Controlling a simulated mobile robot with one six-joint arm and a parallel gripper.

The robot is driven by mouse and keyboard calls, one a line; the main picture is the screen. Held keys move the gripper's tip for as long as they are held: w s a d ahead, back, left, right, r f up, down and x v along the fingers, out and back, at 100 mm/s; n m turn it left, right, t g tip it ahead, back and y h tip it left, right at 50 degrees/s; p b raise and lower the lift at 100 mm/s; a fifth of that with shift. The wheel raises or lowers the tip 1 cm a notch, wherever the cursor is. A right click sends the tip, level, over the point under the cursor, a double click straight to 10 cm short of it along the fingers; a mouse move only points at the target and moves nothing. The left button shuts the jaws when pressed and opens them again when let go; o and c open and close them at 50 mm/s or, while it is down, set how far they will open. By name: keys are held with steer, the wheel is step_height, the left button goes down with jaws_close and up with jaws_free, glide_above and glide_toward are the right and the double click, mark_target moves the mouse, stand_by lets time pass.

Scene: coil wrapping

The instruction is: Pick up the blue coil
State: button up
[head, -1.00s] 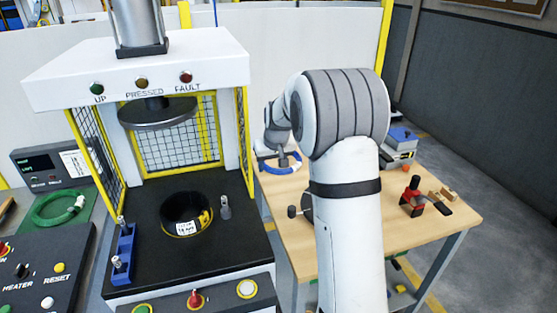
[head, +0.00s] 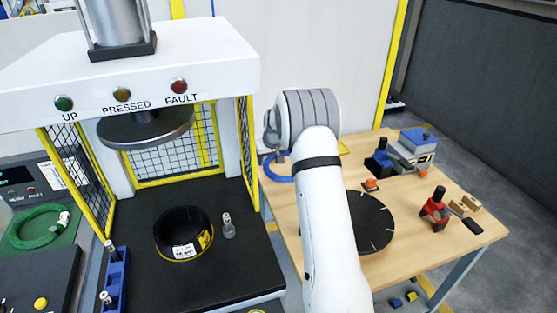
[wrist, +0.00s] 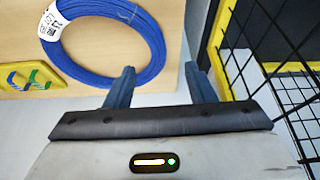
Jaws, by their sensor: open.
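The blue coil (wrist: 153,45) lies flat on the wooden table in the wrist view, with a white printed tag (wrist: 52,33) on its left side. In the head view, part of the blue coil (head: 275,172) shows at the table's left edge, and my arm hides the rest. My gripper (wrist: 162,82) is open and empty in the wrist view. Its left finger overlaps the coil's lower edge in the picture. Its right finger is off the table's edge, near the black mesh. I cannot tell the height between fingers and coil.
The press with its yellow-framed mesh guard (head: 248,150) stands left of the table (head: 420,235). A black ring (head: 183,233) sits on the press bed. A green coil (head: 40,226) lies at far left. A black disc (head: 375,222) and a red-and-black tool (head: 435,207) are on the table.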

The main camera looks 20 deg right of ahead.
mark_target(267, 169)
steer(key=shift+w+d+f, duration=0.15)
steer(key=shift+w+f, duration=0.2)
steer(key=shift+w, duration=0.1)
steer(key=shift+p+x, duration=1.45)
steer(key=shift+x, duration=1.9)
steer(key=shift+c, duration=0.4)
jaws_close()
steer(key=shift+r, duration=0.1)
